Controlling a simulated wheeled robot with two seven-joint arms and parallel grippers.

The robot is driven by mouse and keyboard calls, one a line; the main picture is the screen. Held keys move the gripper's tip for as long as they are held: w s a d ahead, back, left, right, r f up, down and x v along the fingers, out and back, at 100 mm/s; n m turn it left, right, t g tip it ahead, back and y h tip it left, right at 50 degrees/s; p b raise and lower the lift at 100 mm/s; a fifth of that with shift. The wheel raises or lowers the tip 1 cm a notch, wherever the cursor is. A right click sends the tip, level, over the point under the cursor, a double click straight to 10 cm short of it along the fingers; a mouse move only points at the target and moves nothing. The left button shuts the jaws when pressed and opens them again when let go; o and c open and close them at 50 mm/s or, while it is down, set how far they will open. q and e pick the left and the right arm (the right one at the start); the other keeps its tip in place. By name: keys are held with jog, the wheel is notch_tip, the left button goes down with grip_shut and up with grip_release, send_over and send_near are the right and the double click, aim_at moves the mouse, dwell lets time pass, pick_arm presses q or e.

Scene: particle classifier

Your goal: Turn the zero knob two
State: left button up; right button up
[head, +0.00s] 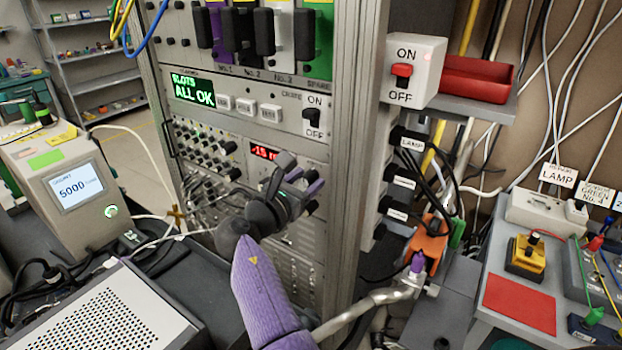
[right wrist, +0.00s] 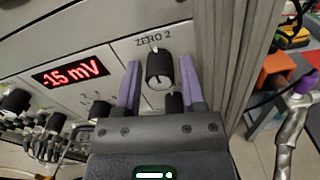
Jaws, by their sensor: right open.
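The zero two knob (right wrist: 160,68) is a black round knob with a white mark, under a printed ZERO 2 label on a grey panel. It shows in the right wrist view between the two purple fingers of my right gripper (right wrist: 162,66). The fingers are apart, one on each side of the knob; I cannot tell whether either touches it. A second dark knob (right wrist: 174,103) shows just below, partly hidden by the gripper. In the head view my right gripper (head: 306,180) is at the rack front and hides much of this panel. My left gripper is not in view.
A red display (right wrist: 70,75) left of the knob reads -15 mV. Several black knobs and cables crowd the panel further left. The rack's metal post (head: 352,180) stands close on the right. A green screen (head: 192,91) above reads SLOTS ALL OK.

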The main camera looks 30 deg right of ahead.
jog(key=shift+c, duration=0.6)
grip_shut()
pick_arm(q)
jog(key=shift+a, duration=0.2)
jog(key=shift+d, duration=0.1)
